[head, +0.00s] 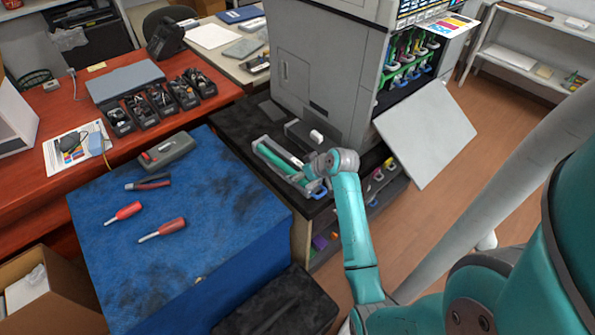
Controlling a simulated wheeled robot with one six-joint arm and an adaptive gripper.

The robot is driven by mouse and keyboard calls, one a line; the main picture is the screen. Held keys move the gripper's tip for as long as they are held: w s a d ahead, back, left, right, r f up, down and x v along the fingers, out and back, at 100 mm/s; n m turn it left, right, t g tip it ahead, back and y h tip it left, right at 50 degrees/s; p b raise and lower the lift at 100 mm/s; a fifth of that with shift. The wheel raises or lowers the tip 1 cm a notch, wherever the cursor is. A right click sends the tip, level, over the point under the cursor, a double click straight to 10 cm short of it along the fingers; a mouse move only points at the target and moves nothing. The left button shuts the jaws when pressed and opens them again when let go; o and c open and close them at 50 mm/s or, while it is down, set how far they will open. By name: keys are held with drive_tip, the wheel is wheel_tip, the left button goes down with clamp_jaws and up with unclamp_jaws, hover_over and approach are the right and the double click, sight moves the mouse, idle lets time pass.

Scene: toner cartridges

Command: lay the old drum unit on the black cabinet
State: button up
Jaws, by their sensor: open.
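A long drum unit (278,162) with a green roller, pale grey frame and a blue handle at its near right end lies on the black cabinet (232,120), on the black top in front of the grey printer. It lies slanted, along the cabinet's left edge. My gripper (307,174) is low over the right part of the drum unit, close to the blue handle. It is open. Its fingertips are small and partly hidden by the wrist, so I cannot tell whether they touch the unit.
The grey printer (325,65) stands behind, its white front panel (425,132) swung open beside my arm. A blue-covered bench (180,235) with screwdrivers (165,229) adjoins on the left. A black case (280,305) is at the front. A red desk (50,110) is further left.

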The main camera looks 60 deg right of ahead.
drive_tip(key=v, duration=0.9)
drive_tip(key=shift+s+r, duration=0.1)
drive_tip(key=shift+r, duration=0.05)
drive_tip(key=shift+a, duration=0.1)
drive_tip(key=s+a+f+t, duration=0.1)
drive_tip(key=s+a+f, duration=0.2)
drive_tip(key=a, duration=0.5)
drive_tip(key=s+a+f+m+h, duration=0.1)
drive_tip(key=s+a+f, duration=0.15)
drive_tip(key=a, duration=0.45)
drive_tip(key=s+a+f+t, duration=0.1)
drive_tip(key=s+a+f, duration=0.15)
drive_tip(key=a, duration=0.55)
drive_tip(key=s+a+r+n+t+y, duration=0.1)
drive_tip(key=s+a+r+t, duration=0.1)
drive_tip(key=s+a+r, duration=0.4)
drive_tip(key=s+a+r+n+t+y, duration=0.1)
drive_tip(key=s+a+r+n+t, duration=0.1)
drive_tip(key=s+a+r, duration=0.5)
drive_tip(key=s, duration=0.6)
drive_tip(key=shift+s+a+r+y, duration=0.2)
drive_tip(key=shift+s+y, duration=0.1)
drive_tip(key=shift+y, duration=0.1)
